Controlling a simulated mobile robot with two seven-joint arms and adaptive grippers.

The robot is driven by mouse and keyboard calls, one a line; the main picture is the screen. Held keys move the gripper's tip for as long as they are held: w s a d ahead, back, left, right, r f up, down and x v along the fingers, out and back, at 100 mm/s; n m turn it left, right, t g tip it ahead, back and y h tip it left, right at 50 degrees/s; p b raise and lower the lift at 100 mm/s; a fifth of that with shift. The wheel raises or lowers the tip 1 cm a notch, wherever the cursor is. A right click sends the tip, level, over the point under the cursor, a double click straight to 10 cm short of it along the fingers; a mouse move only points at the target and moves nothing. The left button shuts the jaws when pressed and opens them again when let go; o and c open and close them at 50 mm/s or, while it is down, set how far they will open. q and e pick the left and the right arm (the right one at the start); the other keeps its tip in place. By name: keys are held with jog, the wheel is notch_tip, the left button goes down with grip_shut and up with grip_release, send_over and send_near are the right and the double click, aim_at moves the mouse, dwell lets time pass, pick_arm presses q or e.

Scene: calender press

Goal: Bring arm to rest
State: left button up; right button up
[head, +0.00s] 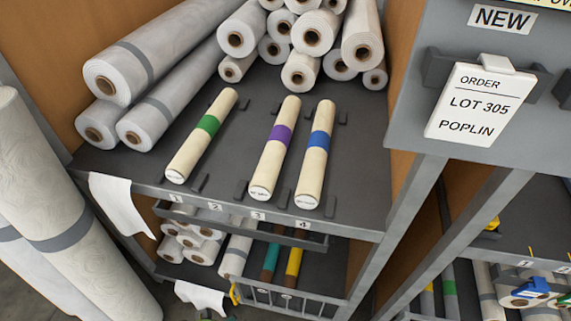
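Neither of my grippers and no part of my arms can be made out in the head view. Three cream rolls lie side by side on the dark shelf (345,185). One has a green band (208,124) and lies behind label 1. One has a purple band (279,135) and lies behind label 3. One has a blue band (319,140) and lies behind label 4. The place behind label 2 (215,206) is empty.
White fabric rolls (300,70) are stacked at the back of the shelf. Large rolls (65,205) stand at the left. An order card (480,105) reading LOT 305 POPLIN hangs on a grey panel at right. Lower shelves hold more rolls (295,265). The shelf's right side is clear.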

pick_arm(q)
jog(key=s+a+f+g, duration=0.1)
jog(key=s+a+f, duration=0.2)
jog(key=s+f, duration=1.4)
notch_tip(320, 180, down, 2)
jog(key=shift+s+f+g, duration=0.2)
jog(key=shift+s+g, duration=0.1)
jog(key=shift+s, duration=0.1)
